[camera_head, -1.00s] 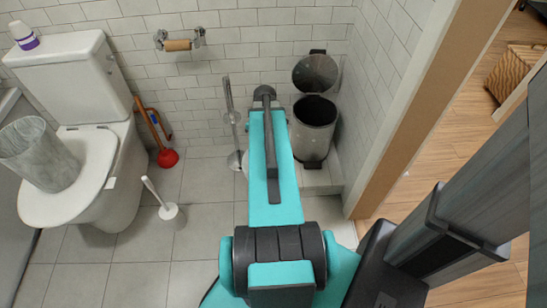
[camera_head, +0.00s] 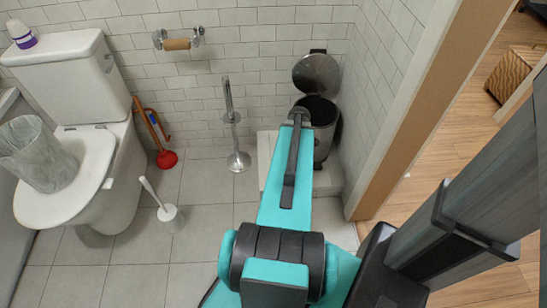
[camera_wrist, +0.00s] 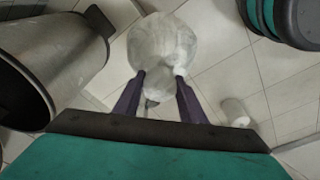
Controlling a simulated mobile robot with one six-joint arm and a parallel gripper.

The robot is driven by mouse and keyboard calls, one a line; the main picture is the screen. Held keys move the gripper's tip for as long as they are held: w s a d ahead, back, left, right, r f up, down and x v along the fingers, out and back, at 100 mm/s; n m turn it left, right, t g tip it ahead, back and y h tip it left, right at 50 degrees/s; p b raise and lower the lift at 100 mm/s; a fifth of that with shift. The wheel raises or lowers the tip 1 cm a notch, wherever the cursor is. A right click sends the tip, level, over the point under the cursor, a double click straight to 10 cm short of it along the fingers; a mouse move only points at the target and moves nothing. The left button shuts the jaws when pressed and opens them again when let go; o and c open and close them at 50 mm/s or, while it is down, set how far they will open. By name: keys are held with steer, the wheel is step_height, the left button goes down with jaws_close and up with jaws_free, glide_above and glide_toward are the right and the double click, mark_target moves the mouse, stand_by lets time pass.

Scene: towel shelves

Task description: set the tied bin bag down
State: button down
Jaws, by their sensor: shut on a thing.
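The tied bin bag (camera_wrist: 163,38) is a pale, translucent, rounded bundle in the wrist view. My gripper (camera_wrist: 160,84) is shut on its gathered neck, with one purple finger on each side. The bag hangs beyond the fingertips, over grey floor tiles. I cannot tell whether it touches the floor. In the head view my teal arm hides the gripper and the bag.
A metal pedal bin (camera_head: 322,118) with its lid up stands in the corner, partly behind my arm; it also fills the left of the wrist view (camera_wrist: 62,58). A paper-roll stand (camera_head: 238,160), toilet brush (camera_head: 167,214), plunger (camera_head: 166,158) and toilet (camera_head: 105,190) stand to the left.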

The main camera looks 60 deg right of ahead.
steer(key=shift+w, duration=0.1)
steer(key=w+d+f+b, duration=0.1)
steer(key=w+d, duration=0.8)
steer(key=w, duration=0.4)
steer(key=shift+d+f, duration=0.15)
steer(key=shift+f, duration=0.05)
stand_by(0.3)
steer(key=shift+f+b, duration=0.4)
steer(key=shift+f, duration=1.45)
steer(key=c, duration=1.1)
jaws_free()
steer(key=shift+s, duration=0.1)
steer(key=r, duration=0.4)
steer(key=s+r+p, duration=0.1)
steer(key=r, duration=0.7)
steer(key=shift+s+p, duration=0.4)
